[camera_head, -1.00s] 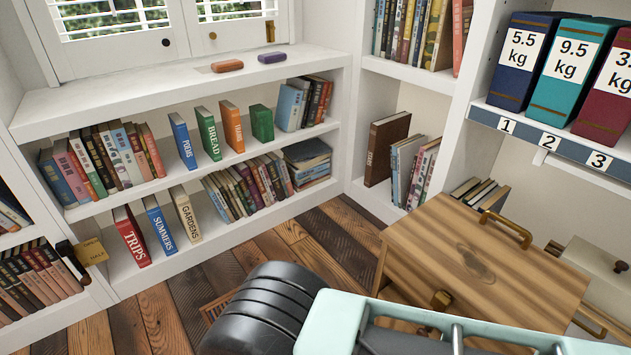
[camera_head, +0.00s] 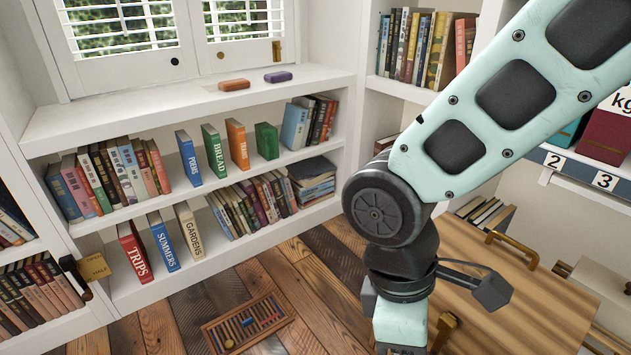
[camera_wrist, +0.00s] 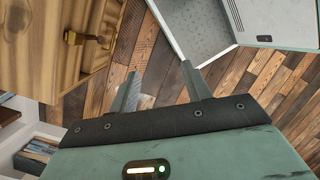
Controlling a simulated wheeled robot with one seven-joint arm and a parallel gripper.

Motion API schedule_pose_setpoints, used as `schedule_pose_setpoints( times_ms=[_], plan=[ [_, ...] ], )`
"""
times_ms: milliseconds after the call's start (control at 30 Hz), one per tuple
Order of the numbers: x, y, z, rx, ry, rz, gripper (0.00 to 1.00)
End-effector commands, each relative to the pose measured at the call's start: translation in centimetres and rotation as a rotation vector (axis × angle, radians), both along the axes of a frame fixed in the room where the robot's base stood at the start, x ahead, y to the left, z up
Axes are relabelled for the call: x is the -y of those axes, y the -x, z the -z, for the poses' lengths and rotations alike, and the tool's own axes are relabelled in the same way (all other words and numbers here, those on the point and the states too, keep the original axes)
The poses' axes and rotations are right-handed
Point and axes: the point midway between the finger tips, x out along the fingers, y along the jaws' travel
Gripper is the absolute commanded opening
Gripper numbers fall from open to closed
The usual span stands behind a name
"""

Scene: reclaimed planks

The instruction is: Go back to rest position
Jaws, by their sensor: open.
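My gripper (camera_wrist: 160,92) is in the wrist view, pointing down over the plank floor. Its two fingers stand apart with nothing between them, so it is open and empty. In the head view my arm hangs at the right, in front of the shelves and the wooden cabinet; the fingers are out of that picture.
A wooden cabinet (camera_head: 505,300) with brass handles stands at right; it also shows in the wrist view (camera_wrist: 50,35). White shelves (camera_head: 190,215) of books line the wall. An abacus-like wooden frame (camera_head: 247,322) lies on the floor. Weight-labelled boxes (camera_head: 607,137) stand at upper right.

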Motion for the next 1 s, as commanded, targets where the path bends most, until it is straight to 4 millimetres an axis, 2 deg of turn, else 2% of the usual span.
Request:
schedule_pose_setpoints(
  times_ms=[100, 433, 500, 767, 1000],
  plan=[
    [1.1, 0.4, -1.8, 0.082, -0.066, 0.190, 0.48],
    [3.3, 1.3, -4.3, 0.237, -0.198, 0.589, 0.48],
    [3.1, 1.3, -6.4, 0.230, -0.196, 0.586, 0.48],
    [3.1, 1.3, -11.6, 0.229, -0.194, 0.580, 0.48],
    [3.1, 1.3, -18.9, 0.229, -0.193, 0.578, 0.48]
  ],
)
